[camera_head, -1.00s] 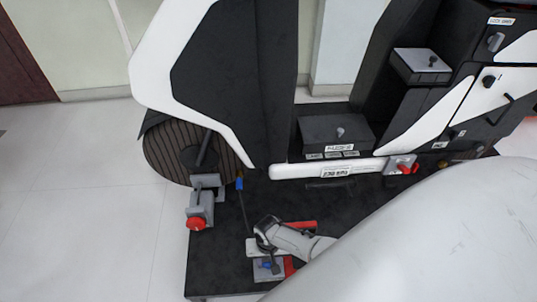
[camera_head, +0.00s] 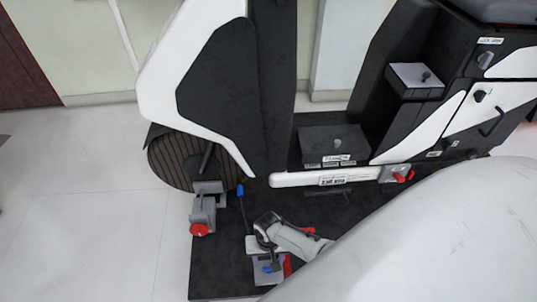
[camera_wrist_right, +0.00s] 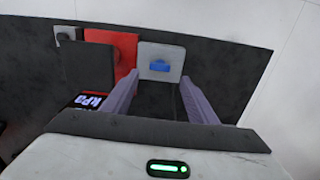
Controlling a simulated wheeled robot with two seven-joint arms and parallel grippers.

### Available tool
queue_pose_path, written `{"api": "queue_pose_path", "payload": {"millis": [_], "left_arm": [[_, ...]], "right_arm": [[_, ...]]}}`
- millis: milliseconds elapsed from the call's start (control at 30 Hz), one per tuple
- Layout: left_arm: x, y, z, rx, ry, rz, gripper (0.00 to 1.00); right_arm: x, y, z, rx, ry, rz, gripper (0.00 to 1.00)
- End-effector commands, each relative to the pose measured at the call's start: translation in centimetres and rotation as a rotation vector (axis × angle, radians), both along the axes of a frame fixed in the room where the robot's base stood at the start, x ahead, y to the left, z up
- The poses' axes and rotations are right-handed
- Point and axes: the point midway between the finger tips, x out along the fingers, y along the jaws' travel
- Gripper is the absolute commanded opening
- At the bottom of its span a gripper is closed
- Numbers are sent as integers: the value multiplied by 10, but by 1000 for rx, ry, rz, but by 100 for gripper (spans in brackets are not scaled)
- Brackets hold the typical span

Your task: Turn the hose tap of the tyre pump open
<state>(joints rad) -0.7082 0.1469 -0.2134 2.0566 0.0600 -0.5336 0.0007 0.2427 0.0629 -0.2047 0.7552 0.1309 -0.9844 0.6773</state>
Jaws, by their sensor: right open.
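The tyre pump shows in the head view as a red body (camera_head: 288,266) with a grey plate (camera_head: 262,278), low in the middle on the black platform. The blue hose tap (camera_head: 271,268) sits on this plate. My right gripper (camera_head: 268,256) is above the pump and partly covers it. In the right wrist view the blue tap (camera_wrist_right: 161,68) lies crosswise on the grey plate, beyond the open fingers of my right gripper (camera_wrist_right: 160,98) and roughly between their lines. I cannot tell whether a finger touches it. My left gripper is not in view.
A black and white scooter-like chassis (camera_head: 222,95) stands behind, its striped wheel (camera_head: 180,160) at the left. A grey clamp with a red knob (camera_head: 199,230) is beside the wheel. A dark display (camera_wrist_right: 88,101) reads kPa. The black platform (camera_head: 215,265) is clear left of the pump.

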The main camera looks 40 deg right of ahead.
Motion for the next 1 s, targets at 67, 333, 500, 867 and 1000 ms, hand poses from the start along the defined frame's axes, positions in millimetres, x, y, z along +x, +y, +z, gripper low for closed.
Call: {"api": "queue_pose_path", "payload": {"millis": [67,333,500,867,1000], "left_arm": [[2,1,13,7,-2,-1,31],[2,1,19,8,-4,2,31],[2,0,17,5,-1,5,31],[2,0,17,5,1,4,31],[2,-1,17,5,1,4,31]], "right_arm": [[-1,0,20,-1,-1,-1,53],[-1,0,37,0,1,-1,53],[-1,0,36,1,1,-1,53],[-1,0,36,0,0,0,53],[-4,3,43,5,-14,38,53]]}}
